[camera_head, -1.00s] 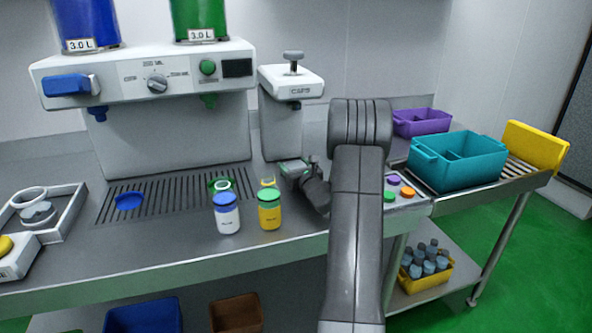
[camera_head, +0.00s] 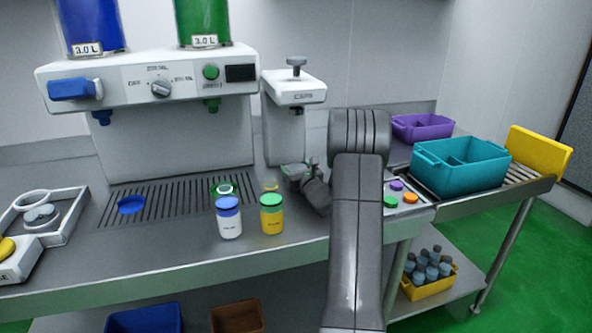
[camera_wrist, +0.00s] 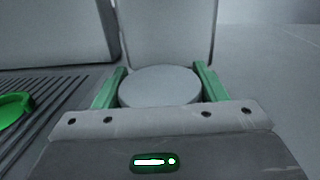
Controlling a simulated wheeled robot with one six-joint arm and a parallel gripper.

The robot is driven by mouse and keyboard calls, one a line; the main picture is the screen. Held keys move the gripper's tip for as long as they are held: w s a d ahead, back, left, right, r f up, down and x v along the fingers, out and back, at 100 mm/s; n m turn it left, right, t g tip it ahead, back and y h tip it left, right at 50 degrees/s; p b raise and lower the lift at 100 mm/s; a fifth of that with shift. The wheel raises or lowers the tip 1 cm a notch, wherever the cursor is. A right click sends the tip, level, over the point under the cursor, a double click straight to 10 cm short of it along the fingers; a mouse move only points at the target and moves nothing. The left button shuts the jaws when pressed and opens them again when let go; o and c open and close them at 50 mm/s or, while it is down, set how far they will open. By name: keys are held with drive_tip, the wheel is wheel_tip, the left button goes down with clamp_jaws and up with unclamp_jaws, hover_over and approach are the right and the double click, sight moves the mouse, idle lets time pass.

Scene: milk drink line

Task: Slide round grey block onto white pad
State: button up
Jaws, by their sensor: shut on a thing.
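The round grey block (camera_wrist: 160,87) lies flat between the two green fingers of my gripper (camera_wrist: 160,72) in the wrist view. The fingers are shut on its sides. In the head view my gripper (camera_head: 297,171) is low at the foot of the white capping press (camera_head: 293,88), right of the slotted grate. The block cannot be made out there. The upright of the press (camera_wrist: 171,35) rises just beyond the block in the wrist view. I cannot pick out the white pad in either view.
A blue-lidded white jar (camera_head: 229,222) and a green-lidded yellow jar (camera_head: 271,218) stand left of my gripper. A green ring (camera_wrist: 14,106) lies on the grate (camera_head: 165,203). Coloured buttons (camera_head: 397,186) are to the right, before a teal crate (camera_head: 462,168).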

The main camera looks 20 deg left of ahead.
drive_tip(key=shift+s+f+b, duration=0.15)
drive_tip(key=shift+f+b, duration=0.4)
drive_tip(key=o, duration=1.2)
drive_tip(key=shift+f, duration=0.1)
drive_tip(key=shift+s+d, duration=0.1)
drive_tip(key=shift+s+d+f, duration=0.15)
drive_tip(key=v, duration=0.4)
drive_tip(key=b+v, duration=0.1)
drive_tip(key=v, duration=0.6)
drive_tip(key=shift+s+d+r, duration=0.25)
drive_tip(key=shift+d+r, duration=0.05)
drive_tip(key=shift+r, duration=0.05)
drive_tip(key=shift+r+b+v, duration=0.2)
drive_tip(key=shift+b+v, duration=0.3)
drive_tip(key=shift+v, duration=1.55)
drive_tip(key=shift+r+b+v, duration=0.2)
drive_tip(key=shift+b+v, duration=0.3)
drive_tip(key=shift+v, duration=1.55)
drive_tip(key=shift+a, duration=0.2)
